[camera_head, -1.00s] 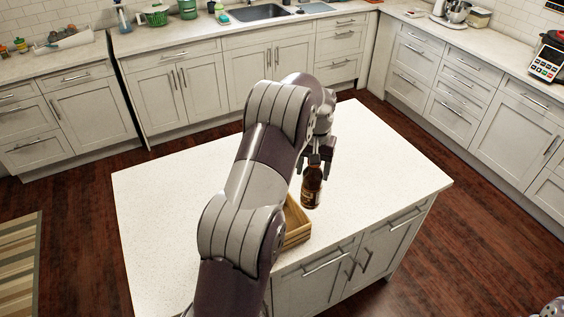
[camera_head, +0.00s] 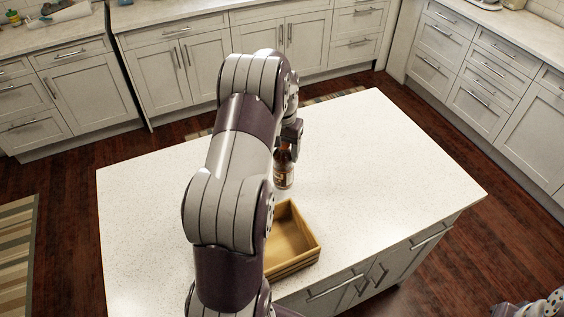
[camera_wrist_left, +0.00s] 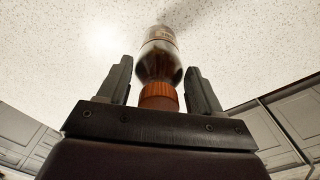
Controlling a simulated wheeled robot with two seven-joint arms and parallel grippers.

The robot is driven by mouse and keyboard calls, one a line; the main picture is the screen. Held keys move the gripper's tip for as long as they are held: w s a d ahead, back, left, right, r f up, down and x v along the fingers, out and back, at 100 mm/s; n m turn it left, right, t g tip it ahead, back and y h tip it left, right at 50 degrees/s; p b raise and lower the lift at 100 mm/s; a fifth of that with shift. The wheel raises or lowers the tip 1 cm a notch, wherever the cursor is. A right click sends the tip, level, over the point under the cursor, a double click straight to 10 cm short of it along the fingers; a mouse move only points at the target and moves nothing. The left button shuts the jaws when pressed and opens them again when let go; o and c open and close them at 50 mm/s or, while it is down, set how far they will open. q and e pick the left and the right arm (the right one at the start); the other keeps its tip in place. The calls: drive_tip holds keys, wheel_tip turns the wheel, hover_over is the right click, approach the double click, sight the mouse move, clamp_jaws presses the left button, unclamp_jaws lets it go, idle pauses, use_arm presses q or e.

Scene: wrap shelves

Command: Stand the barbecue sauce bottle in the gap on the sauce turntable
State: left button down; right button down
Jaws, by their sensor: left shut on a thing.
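The barbecue sauce bottle (camera_head: 284,172) is dark brown with a label. It is upright, neck up, over the white island top, right of my left arm. My left gripper (camera_head: 289,148) is shut on its neck. In the left wrist view the bottle (camera_wrist_left: 160,58) points away from the gripper (camera_wrist_left: 160,88), its orange-brown cap between the two fingers. I cannot tell whether the bottle's base touches the island top. The sauce turntable is not visible; my left arm covers part of the island. Part of my right arm shows at the lower right corner, its fingers not clear.
An open wooden box (camera_head: 293,238) stands on the island top (camera_head: 390,170) in front of the bottle, partly behind my arm. It looks empty where visible. The island's right side is clear. Cabinets and counters line the back and right, beyond a wood floor.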

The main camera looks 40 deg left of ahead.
sight(282, 161)
use_arm(q)
wheel_tip(282, 161, down, 4)
drive_tip(key=shift+r+p, duration=0.25)
drive_tip(key=shift+p, duration=0.6)
drive_tip(key=shift+s+d+f, duration=0.1)
drive_tip(key=shift+s+d, duration=0.05)
drive_tip(key=shift+s, duration=0.05)
drive_tip(key=shift+w+f, duration=0.1)
drive_tip(key=shift+f, duration=0.15)
drive_tip(key=shift+c, duration=1.1)
unclamp_jaws()
drive_tip(key=shift+o, duration=0.2)
drive_tip(key=shift+r, duration=0.1)
